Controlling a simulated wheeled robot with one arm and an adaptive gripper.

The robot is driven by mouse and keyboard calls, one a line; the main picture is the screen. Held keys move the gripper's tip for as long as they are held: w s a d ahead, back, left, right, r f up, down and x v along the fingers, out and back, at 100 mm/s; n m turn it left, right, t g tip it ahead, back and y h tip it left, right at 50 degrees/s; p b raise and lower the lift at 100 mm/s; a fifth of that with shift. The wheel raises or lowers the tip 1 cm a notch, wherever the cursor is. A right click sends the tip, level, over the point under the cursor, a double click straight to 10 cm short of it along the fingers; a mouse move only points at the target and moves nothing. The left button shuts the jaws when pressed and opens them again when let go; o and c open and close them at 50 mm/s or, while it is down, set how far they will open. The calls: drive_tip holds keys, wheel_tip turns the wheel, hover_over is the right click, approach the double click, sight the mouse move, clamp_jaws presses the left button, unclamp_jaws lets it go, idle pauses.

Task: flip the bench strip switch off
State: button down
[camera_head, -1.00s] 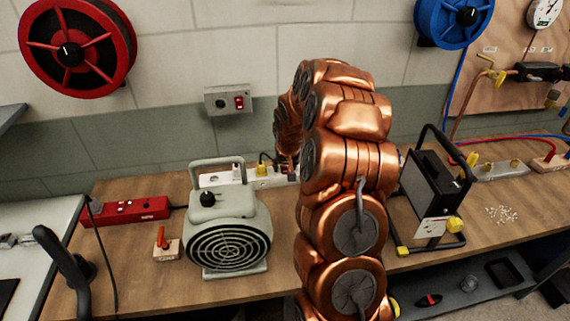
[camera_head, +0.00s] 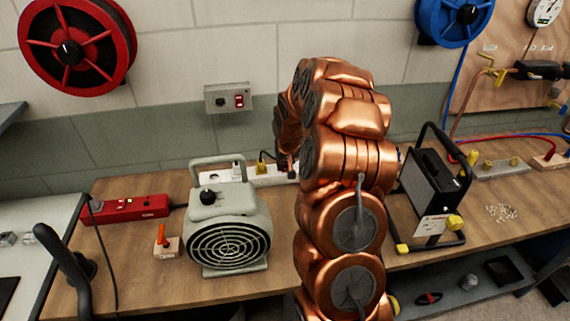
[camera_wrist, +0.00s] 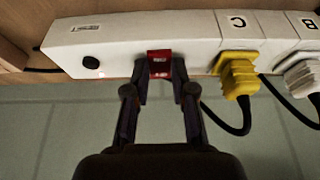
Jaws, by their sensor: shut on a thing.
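The white bench power strip (camera_wrist: 140,42) lies across the top of the wrist view. Its red rocker switch (camera_wrist: 160,63) is between the tips of my gripper (camera_wrist: 160,72), which is shut on it. Which way the rocker is tipped cannot be told. A black round button (camera_wrist: 91,62) with a small glowing red spot beside it sits left of the switch. In the head view the strip (camera_head: 270,177) lies at the back of the bench, and my arm hides part of it and most of the gripper.
A yellow plug (camera_wrist: 237,75) and a white plug (camera_wrist: 300,75) sit right of the switch. A grey-green fan heater (camera_head: 228,235) stands before the strip. A red power strip (camera_head: 125,208) lies left, and a black work lamp (camera_head: 437,180) stands right of my arm.

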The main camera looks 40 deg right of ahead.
drive_tip(key=shift+w+r+g, duration=0.1)
drive_tip(key=shift+w+g, duration=0.1)
drive_tip(key=shift+g, duration=0.1)
drive_tip(key=shift+w+d+g+y, duration=0.1)
drive_tip(key=shift+d+g+y, duration=0.1)
drive_tip(key=shift+g+y, duration=0.35)
drive_tip(key=shift+g, duration=0.25)
drive_tip(key=c, duration=1)
unclamp_jaws()
drive_tip(key=shift+o, duration=0.2)
drive_tip(key=shift+r, duration=0.1)
wheel_tip(320, 180, up, 12)
drive_tip(key=s, duration=0.1)
drive_tip(key=shift+s+a, duration=0.25)
drive_tip(key=shift+a, duration=0.15)
